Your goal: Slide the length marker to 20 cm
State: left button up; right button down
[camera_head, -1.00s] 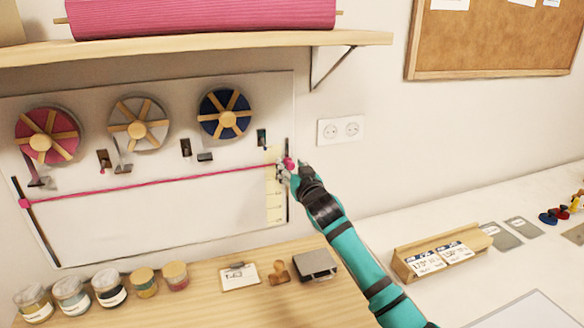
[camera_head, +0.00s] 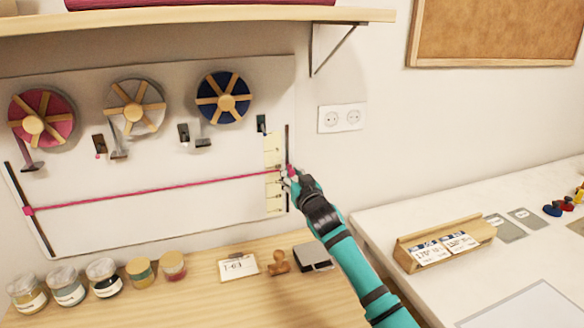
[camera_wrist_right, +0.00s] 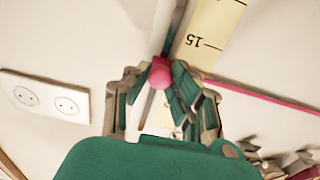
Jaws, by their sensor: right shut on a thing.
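My right gripper (camera_head: 289,176) is shut on the pink length marker (camera_wrist_right: 160,74), which sits on the dark vertical rail (camera_head: 287,140) at the board's right edge. The fingers cover most of the marker in the head view. A pale yellow scale (camera_head: 275,203) stands just left of the rail. In the wrist view the scale (camera_wrist_right: 213,20) shows the number 15 beside the rail, close to the marker; other numbers are hidden or too small to read. A pink line (camera_head: 150,190) runs from the left rail (camera_head: 30,212) to the marker, slightly rising to the right.
Three spools hang on the board, the blue one (camera_head: 223,98) nearest. Below stand several jars (camera_head: 104,278), a small card (camera_head: 238,268), a stamp (camera_head: 278,262) and a grey box (camera_head: 313,257). A wall socket (camera_head: 341,118) is right of the board. A shelf (camera_head: 200,18) runs above.

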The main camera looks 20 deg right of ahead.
notch_tip(320, 180, down, 9)
jog(key=b, duration=0.3)
jog(key=shift+b, duration=0.4)
pick_arm(q)
notch_tip(320, 180, down, 5)
jog(key=shift+w+f, duration=0.1)
pick_arm(e)
jog(key=c, duration=1.1)
grip_release()
jog(key=shift+r, duration=0.1)
jog(key=s, duration=1.2)
jog(key=shift+d, duration=0.2)
